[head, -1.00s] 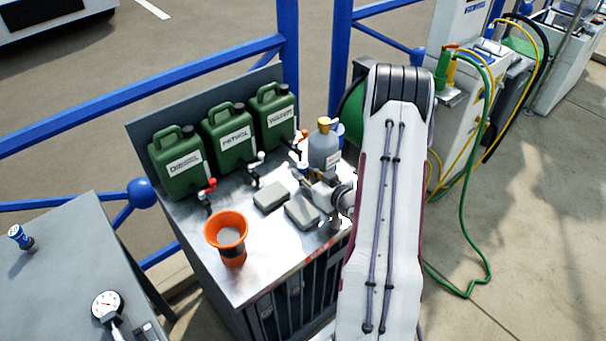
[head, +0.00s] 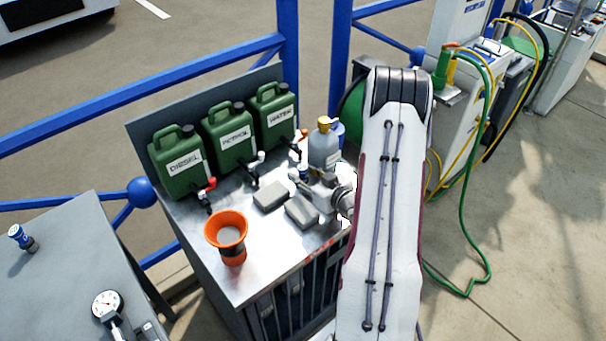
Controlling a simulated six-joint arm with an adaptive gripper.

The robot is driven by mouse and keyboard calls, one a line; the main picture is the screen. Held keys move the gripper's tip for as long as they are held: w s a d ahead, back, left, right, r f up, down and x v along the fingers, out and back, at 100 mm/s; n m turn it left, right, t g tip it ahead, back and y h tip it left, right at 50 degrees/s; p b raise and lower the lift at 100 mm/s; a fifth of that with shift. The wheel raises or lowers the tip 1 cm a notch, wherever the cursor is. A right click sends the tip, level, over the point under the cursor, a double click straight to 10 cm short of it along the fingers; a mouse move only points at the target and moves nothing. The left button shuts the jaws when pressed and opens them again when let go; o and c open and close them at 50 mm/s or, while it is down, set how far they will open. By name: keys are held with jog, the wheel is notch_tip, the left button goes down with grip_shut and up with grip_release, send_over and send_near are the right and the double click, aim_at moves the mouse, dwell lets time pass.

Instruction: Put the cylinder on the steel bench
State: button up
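The steel bench (head: 205,262) stands in the middle of the head view, with a shiny top. A grey bottle-like cylinder with a yellow cap (head: 323,150) stands upright at its back right, just behind my gripper. My gripper (head: 303,180) is low over the right part of the bench, reaching in from the right. Its fingers are small and blurred, so I cannot tell whether they are open.
Green DIESEL (head: 178,165), PETROL (head: 228,137) and WATER (head: 274,115) canisters line the bench's back. An orange funnel (head: 227,230) stands at the front left. Two grey blocks (head: 270,195) (head: 301,212) lie near my gripper. A gauge (head: 107,304) is on the grey table (head: 65,265).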

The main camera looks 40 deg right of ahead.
jog(key=shift+r, duration=0.1)
jog(key=shift+s, duration=0.15)
jog(key=shift+v, duration=5.85)
jog(key=shift+r, duration=0.1)
jog(key=shift+r, duration=0.1)
